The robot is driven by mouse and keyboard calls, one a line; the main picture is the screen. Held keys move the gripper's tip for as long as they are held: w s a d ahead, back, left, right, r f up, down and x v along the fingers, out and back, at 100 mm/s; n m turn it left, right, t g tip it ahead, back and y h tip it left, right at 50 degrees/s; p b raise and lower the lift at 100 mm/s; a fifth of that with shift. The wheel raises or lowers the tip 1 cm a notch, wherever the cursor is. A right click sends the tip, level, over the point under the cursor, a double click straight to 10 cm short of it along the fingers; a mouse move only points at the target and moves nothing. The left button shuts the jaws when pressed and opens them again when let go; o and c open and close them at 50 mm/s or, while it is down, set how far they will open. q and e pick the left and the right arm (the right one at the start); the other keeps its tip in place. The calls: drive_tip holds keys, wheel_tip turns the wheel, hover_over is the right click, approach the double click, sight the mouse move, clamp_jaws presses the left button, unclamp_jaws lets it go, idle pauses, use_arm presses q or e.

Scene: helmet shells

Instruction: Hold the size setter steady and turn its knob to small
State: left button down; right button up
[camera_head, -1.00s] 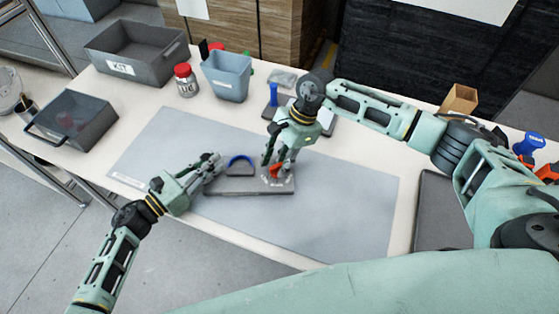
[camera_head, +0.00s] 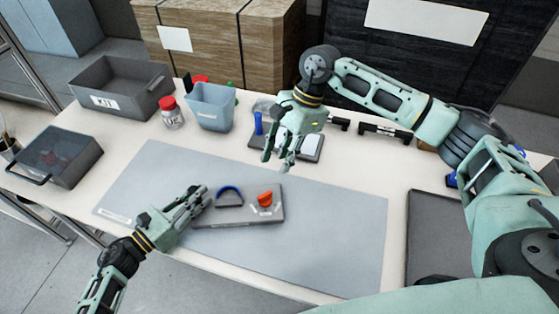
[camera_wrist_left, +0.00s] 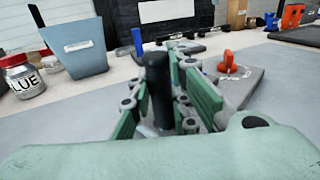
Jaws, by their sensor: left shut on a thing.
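The size setter (camera_head: 240,217) is a grey plate on the mat, with a blue-topped arch (camera_head: 229,191) and an orange knob (camera_head: 265,199). White labels lie around the knob, too small to read. My left gripper (camera_head: 203,199) is shut on the setter at its left end; its fingers partly hide that end. In the left wrist view the fingers close around a dark upright post (camera_wrist_left: 157,90), with the orange knob (camera_wrist_left: 228,62) beyond to the right. My right gripper (camera_head: 277,163) is open and empty, above and behind the knob, clear of it.
A grey mat (camera_head: 335,225) lies under the setter, clear on its right. Behind stand a grey kit bin (camera_head: 130,92), a red-lidded jar (camera_head: 172,113), a blue-grey bin (camera_head: 210,107) and a dark tray with a blue-handled tool (camera_head: 310,148). A lidded box (camera_head: 58,155) is at left.

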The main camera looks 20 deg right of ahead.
use_arm(q)
drive_tip(key=c, duration=1.6)
unclamp_jaws()
drive_tip(key=shift+o, duration=0.2)
drive_tip(key=v, duration=1.1)
drive_tip(key=shift+s+a, duration=0.1)
drive_tip(key=shift+a, duration=0.1)
drive_tip(key=b+v, duration=0.2)
drive_tip(key=v, duration=0.5)
drive_tip(key=shift+s+a, duration=0.15)
drive_tip(key=shift+a, duration=0.1)
